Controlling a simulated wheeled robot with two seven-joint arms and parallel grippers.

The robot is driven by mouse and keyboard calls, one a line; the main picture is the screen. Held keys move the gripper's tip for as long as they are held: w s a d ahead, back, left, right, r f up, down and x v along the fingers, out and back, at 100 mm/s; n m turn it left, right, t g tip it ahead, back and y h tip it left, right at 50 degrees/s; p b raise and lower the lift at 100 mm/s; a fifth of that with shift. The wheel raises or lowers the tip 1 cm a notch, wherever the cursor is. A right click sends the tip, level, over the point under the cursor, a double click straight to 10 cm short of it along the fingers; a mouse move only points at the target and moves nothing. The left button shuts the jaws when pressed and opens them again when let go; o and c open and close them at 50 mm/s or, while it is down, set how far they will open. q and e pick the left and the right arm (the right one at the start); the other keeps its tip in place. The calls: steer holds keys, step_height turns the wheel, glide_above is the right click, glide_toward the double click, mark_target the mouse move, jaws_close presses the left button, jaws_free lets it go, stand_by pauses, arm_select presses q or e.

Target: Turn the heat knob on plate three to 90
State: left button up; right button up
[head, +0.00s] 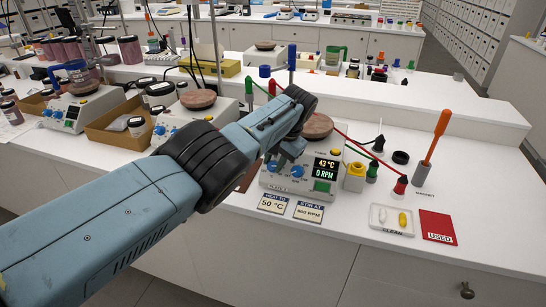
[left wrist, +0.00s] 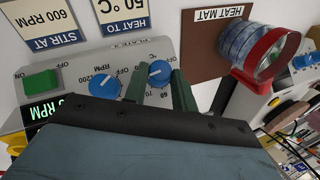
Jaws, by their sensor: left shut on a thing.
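The hot plate (head: 268,184) under my left arm has a display (head: 327,168) reading 43 °C and 0 RPM. Its blue heat knob (left wrist: 159,73) sits between the two green fingers of my left gripper (left wrist: 160,88), which is shut on it. The knob shows a pale pointer mark; its exact setting is unclear, with 60 and 70 readable on the scale beside it. The blue stir knob (left wrist: 105,85) and green switch (left wrist: 42,80) are beside it. Cards in front read heat to 50 °C (head: 273,203) and stir at 600 RPM (head: 308,211). My right gripper is out of view.
Other hot plates stand left.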

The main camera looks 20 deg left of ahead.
arm_select(q)
steer(key=m+y+p, duration=0.1)
steer(key=m+t+y+p, duration=0.1)
steer(key=m+p, duration=0.1)
steer(key=shift+s+d+f+y, duration=0.2)
steer(key=shift+s+d+y, duration=0.1)
steer(key=shift+y, duration=0.1)
steer(key=shift+s+d+f+m+t+y+p, duration=0.1)
steer(key=shift+f+m+t+y+p, duration=0.05)
steer(key=shift+m+t+y+p, duration=0.55)
steer(key=shift+f+m+t+y+p, duration=0.1)
steer(key=shift+m+t+y+p, duration=0.3)
steer(key=shift+m+p, duration=0.5)
steer(key=shift+m, duration=0.3)
steer(key=o, duration=1)
